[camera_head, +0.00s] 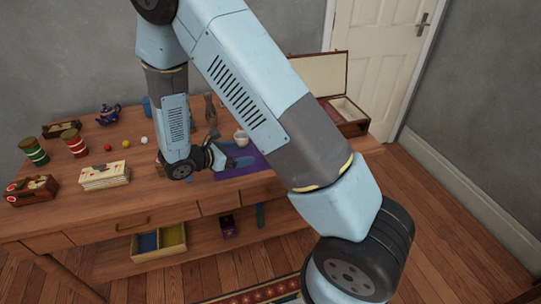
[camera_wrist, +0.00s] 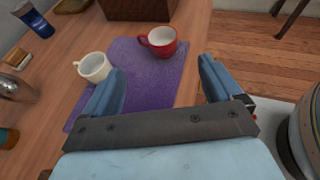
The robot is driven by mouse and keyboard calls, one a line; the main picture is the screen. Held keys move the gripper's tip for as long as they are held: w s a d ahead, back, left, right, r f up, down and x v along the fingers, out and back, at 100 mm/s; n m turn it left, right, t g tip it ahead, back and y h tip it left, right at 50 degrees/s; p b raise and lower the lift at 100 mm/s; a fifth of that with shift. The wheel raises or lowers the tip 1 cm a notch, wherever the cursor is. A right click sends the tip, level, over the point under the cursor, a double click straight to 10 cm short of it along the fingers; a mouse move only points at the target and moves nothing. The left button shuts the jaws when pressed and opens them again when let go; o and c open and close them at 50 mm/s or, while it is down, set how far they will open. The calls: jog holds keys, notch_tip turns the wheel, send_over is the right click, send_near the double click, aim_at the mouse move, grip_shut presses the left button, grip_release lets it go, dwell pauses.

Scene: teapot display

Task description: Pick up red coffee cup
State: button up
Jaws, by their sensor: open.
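The red coffee cup (camera_wrist: 161,41) has a white inside and stands upright on a purple mat (camera_wrist: 142,68) in the wrist view. Its handle points left. My gripper (camera_wrist: 160,78) is open and empty, with its two blue fingers apart. The red cup lies beyond the fingertips, between their lines, and does not touch them. A white cup (camera_wrist: 94,67) stands on the mat just beyond the left finger. In the head view my gripper (camera_head: 222,160) is low over the mat (camera_head: 245,168). The red cup cannot be made out there, where my arm covers part of the mat.
A wooden box (camera_wrist: 138,8) stands behind the red cup; its lid is open in the head view (camera_head: 345,125). A blue cup (camera_wrist: 32,20) is at the far left. Striped cans (camera_head: 75,145), card stacks (camera_head: 105,175) and small balls occupy the table's left side. The table edge lies right of the mat.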

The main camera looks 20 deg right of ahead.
jog(key=x, duration=1.3)
jog(key=shift+d+f, duration=0.1)
jog(key=shift+d, duration=0.15)
jog(key=shift+c, duration=0.2)
jog(key=c, duration=1.1)
